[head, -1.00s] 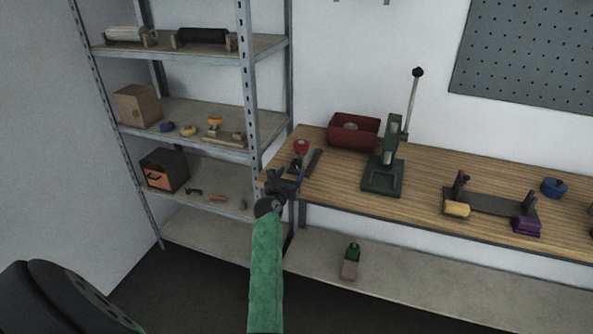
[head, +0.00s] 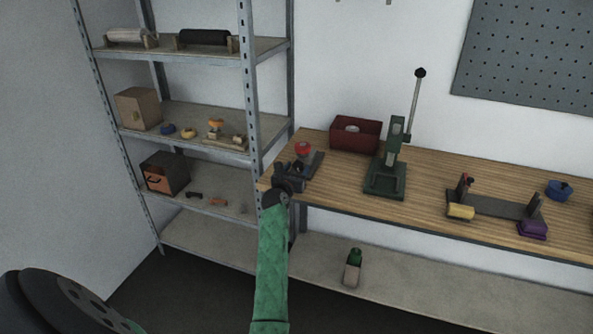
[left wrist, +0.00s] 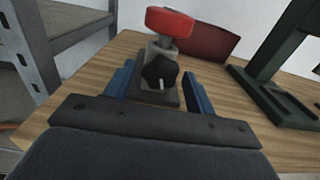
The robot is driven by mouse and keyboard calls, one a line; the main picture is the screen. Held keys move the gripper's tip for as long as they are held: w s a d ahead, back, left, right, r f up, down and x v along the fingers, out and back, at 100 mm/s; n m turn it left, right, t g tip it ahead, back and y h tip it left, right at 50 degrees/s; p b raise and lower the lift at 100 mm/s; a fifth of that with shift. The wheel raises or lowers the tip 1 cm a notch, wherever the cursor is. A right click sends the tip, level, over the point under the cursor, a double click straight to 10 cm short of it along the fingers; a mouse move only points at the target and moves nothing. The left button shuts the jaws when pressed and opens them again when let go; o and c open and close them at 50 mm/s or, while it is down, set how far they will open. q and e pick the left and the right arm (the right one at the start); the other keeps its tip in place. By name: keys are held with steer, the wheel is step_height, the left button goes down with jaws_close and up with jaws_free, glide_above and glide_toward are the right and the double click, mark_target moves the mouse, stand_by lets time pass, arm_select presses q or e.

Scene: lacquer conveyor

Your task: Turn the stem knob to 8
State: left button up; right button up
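A device with a red round top (head: 303,148) stands on the left end of the wooden bench. In the left wrist view, the red top (left wrist: 170,22) sits above a grey body. A black faceted knob (left wrist: 158,70) with a white mark on its lower edge faces the camera. I cannot read any numbers. My left gripper (head: 291,174) is in front of the device. Its two blue fingers are apart, one on each side of the black knob, with gaps visible. In the head view the gripper hides the knob. My right gripper is not in view.
A green lever press (head: 385,180) and a dark red bin (head: 354,135) stand to the right on the bench (head: 420,205). A metal shelf unit (head: 249,85) stands close on the left. A green-topped bottle (head: 353,268) is on the lower shelf.

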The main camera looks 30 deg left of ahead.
arm_select(q)
steer(key=c, duration=0.8)
